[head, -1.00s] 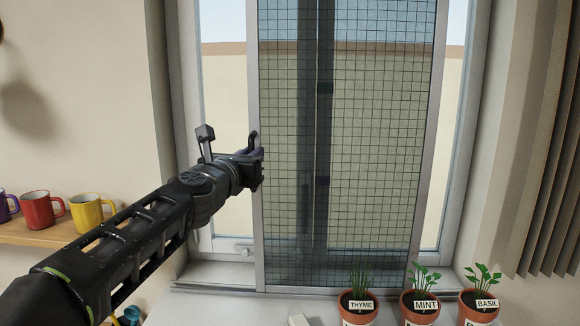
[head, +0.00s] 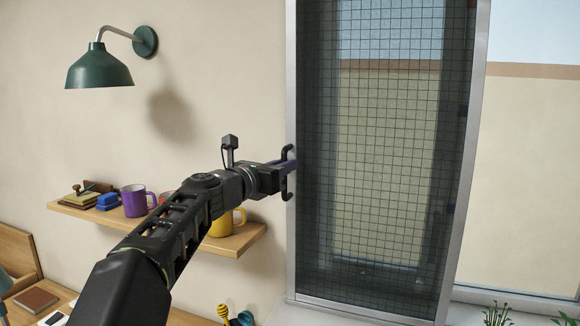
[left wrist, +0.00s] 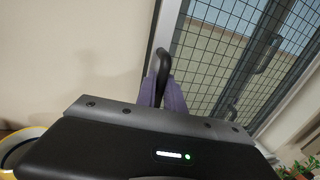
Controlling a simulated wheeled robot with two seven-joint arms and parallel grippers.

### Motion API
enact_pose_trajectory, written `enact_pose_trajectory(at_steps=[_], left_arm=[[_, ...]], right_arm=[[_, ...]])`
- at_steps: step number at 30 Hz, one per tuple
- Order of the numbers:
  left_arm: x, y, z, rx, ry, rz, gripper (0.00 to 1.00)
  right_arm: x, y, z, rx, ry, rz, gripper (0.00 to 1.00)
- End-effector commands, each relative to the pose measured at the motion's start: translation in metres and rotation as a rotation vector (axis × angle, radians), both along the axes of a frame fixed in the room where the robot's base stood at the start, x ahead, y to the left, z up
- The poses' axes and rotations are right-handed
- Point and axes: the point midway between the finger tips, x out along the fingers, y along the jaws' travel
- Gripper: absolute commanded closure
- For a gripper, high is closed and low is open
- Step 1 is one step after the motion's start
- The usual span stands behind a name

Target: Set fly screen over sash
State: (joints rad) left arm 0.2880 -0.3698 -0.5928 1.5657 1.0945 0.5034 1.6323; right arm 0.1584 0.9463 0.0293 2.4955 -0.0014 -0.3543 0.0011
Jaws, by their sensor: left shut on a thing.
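The fly screen (head: 385,150) is a tall dark mesh panel in a pale metal frame, upright in front of the window. It covers the window's left part, and the sash behind it shows only dimly through the mesh. My right gripper is not in view.
A wooden shelf (head: 235,243) with mugs, including a purple one (head: 136,200), stands left, behind my arm. A green wall lamp (head: 98,72) hangs above. Potted herbs (head: 497,315) stand low at right. The window right of the screen is uncovered (head: 525,180).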

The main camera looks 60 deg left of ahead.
Motion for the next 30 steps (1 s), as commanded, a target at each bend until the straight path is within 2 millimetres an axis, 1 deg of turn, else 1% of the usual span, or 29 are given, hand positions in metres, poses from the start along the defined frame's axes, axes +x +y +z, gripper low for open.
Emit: enact_pose_trajectory(at_steps=[1,8,9,16,25,30], left_arm=[[-0.003,0.003,0.001,0.001,0.0,0.01,1.0],[-0.004,0.004,0.001,0.003,-0.001,0.013,1.0],[-0.004,0.004,0.001,0.003,-0.001,0.014,0.85],[-0.003,0.003,0.001,0.002,-0.001,0.011,0.66],[-0.004,0.002,0.001,0.001,-0.002,0.008,0.66],[-0.018,-0.004,0.001,0.001,-0.003,0.009,0.66]], right_arm=[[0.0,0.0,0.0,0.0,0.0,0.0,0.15],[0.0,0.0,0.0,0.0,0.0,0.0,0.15],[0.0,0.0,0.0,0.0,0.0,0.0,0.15],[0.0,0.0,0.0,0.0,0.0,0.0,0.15],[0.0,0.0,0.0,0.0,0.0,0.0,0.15],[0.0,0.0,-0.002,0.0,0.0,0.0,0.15]])
